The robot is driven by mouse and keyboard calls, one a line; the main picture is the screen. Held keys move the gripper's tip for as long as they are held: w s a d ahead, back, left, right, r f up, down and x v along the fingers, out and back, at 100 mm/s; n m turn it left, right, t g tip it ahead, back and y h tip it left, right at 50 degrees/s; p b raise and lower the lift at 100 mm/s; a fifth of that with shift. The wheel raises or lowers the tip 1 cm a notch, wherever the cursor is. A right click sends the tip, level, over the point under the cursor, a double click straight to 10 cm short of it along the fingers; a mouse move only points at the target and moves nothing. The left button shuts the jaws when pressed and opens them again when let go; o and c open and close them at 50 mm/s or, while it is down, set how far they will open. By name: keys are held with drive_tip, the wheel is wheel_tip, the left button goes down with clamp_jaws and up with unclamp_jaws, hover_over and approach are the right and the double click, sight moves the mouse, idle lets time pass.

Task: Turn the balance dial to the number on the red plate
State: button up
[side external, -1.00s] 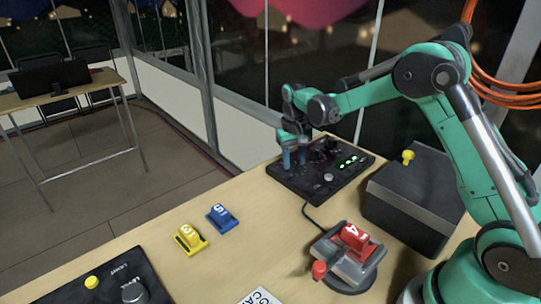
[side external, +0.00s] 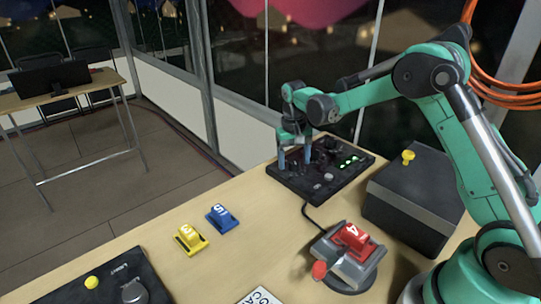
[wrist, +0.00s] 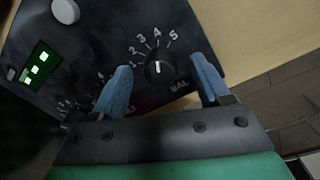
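The red plate (side external: 351,237) shows a white 4 and sits in a grey stand on the table in the side view. The balance dial (wrist: 161,77) is a black knob marked BAL in the wrist view, with numbers including 2, 3, 4 and 5 around it. Its short white pointer line points up the picture, roughly toward the 4. My gripper (wrist: 162,85) is open, with one blue finger on each side of the dial and visible gaps to it. In the side view my gripper (side external: 295,157) is low over the black panel (side external: 318,190), and the dial is hard to make out.
A blue 5 plate (side external: 221,217) and a yellow 3 plate (side external: 190,238) lie on the table. A black box with a yellow knob (side external: 407,157) stands right of the panel. Another black panel (side external: 107,287) is at the front left. Green lights (wrist: 38,65) show on the panel.

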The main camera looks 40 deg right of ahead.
sight(293, 161)
drive_tip(key=shift+a+r, duration=0.15)
drive_tip(key=shift+r, duration=2.7)
drive_tip(key=shift+r, duration=0.1)
drive_tip(key=s+a+r+n+t, duration=0.3)
drive_tip(key=s+a+r+t, duration=0.1)
drive_tip(key=s+a+r, duration=0.25)
drive_tip(key=s+a+f+n+t, duration=0.1)
drive_tip(key=s+a+n+t, duration=0.1)
drive_tip(key=s, duration=0.6)
drive_tip(key=shift+s+a+f+t+y, duration=0.15)
drive_tip(key=shift+a+f+t+y, duration=0.15)
drive_tip(key=shift+a+t, duration=0.4)
